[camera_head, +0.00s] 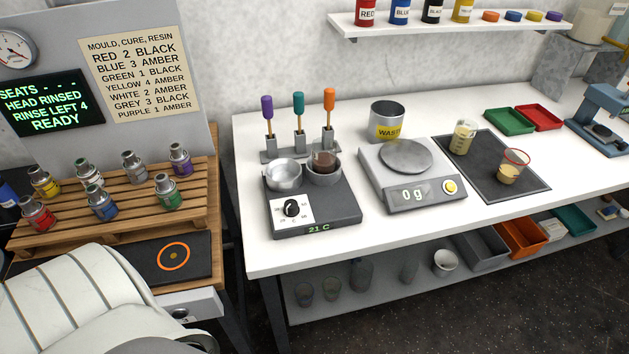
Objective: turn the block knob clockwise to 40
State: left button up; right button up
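The block (335,203) is a dark heating unit on the left part of the white table. Its round black knob (292,208) sits on a white dial plate (306,202) at the block's front left. A light pointer mark shows on the knob, but the small scale numbers around it are too small to read surely. The block's green display (319,229) reads 21 C. A metal cup (284,176) and a second cup with dark brown contents (324,165) sit on top of the block. Neither of my grippers is in view.
A rack with purple, teal and orange handled tools (299,128) stands behind the block. A scale (411,178) reading 0 g is to its right, with a WASTE can (387,121) behind. A wooden rack (120,200) of small bottles is at left. The table's front edge before the knob is clear.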

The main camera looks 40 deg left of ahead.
aim_at(291, 208)
jog(key=u, duration=0.4)
jog(key=j+u, duration=0.15)
jog(key=u, duration=0.6)
jog(key=j, duration=0.1)
